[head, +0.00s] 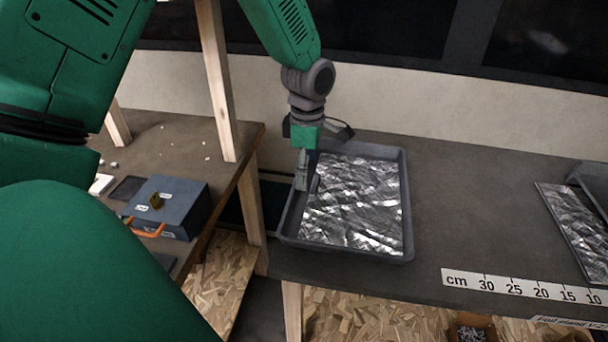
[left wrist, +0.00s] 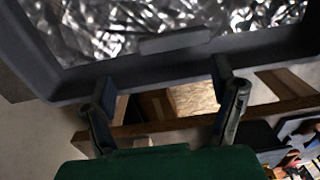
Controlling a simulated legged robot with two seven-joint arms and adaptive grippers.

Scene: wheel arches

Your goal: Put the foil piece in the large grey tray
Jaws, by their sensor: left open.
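A large grey tray (head: 408,200) stands on the dark bench in the middle of the head view. A crinkled silver foil piece (head: 355,205) lies flat inside it and covers most of its floor. My left gripper (head: 302,182) is over the tray's left edge, beside the foil's left side. In the left wrist view my left gripper (left wrist: 165,85) is open, with nothing held between its fingers. The foil (left wrist: 110,25) and the tray wall (left wrist: 75,85) lie just beyond the fingertips, with a small grey tab (left wrist: 175,40) at the foil's edge. My right gripper is out of view.
Another foil-faced panel (head: 578,228) lies at the right beside a partly visible grey container (head: 592,182). A centimetre scale (head: 520,290) runs along the bench's front edge. A blue-grey case (head: 175,205) stands on the left table, beside wooden posts (head: 216,80).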

